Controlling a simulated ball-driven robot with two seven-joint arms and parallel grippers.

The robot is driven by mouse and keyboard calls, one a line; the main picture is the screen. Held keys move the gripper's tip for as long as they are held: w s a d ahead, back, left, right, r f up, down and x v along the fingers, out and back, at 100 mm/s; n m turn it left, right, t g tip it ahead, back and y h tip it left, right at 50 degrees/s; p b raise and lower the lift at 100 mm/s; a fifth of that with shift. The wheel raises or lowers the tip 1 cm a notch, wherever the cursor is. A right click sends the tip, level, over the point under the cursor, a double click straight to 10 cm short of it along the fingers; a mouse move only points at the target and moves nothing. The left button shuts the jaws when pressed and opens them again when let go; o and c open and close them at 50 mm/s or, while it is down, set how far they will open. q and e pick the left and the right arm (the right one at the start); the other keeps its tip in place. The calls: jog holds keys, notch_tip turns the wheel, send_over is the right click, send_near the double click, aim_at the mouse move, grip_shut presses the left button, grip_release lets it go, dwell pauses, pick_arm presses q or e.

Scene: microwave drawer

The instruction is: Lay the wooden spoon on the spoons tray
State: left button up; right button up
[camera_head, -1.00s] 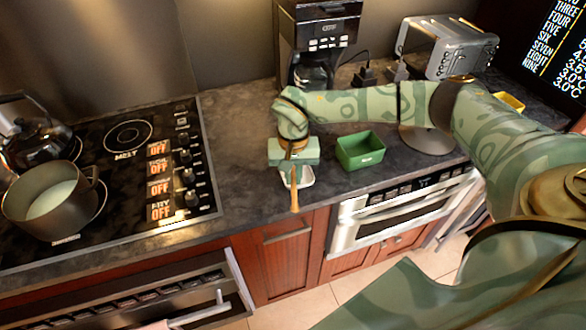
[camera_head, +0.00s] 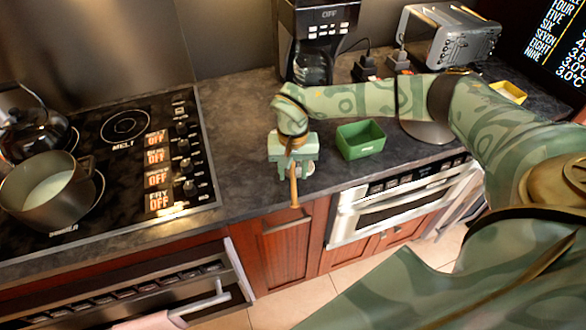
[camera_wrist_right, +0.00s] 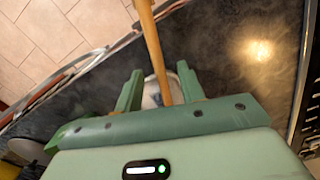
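The wooden spoon (camera_head: 294,188) has its handle pointing toward the counter's front edge. In the wrist view the spoon (camera_wrist_right: 152,45) runs between the two fingers, with a gap on either side. My right gripper (camera_head: 296,170) points down over the spoons tray, and its fingers (camera_wrist_right: 161,90) are spread apart. The pale spoons tray (camera_wrist_right: 150,98) shows in part beneath the fingers and spoon. The spoon's bowl end is hidden by my gripper, and I cannot tell whether it touches the tray. My left gripper is not in view.
A green square bowl (camera_head: 360,140) stands close on the right of my gripper. The stove (camera_head: 110,165) with a pot (camera_head: 45,190) and a kettle (camera_head: 32,130) is on the left. A coffee maker (camera_head: 318,45) and a toaster (camera_head: 450,38) stand behind.

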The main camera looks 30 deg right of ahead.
jog(key=o, duration=0.5)
jog(key=shift+o, duration=0.2)
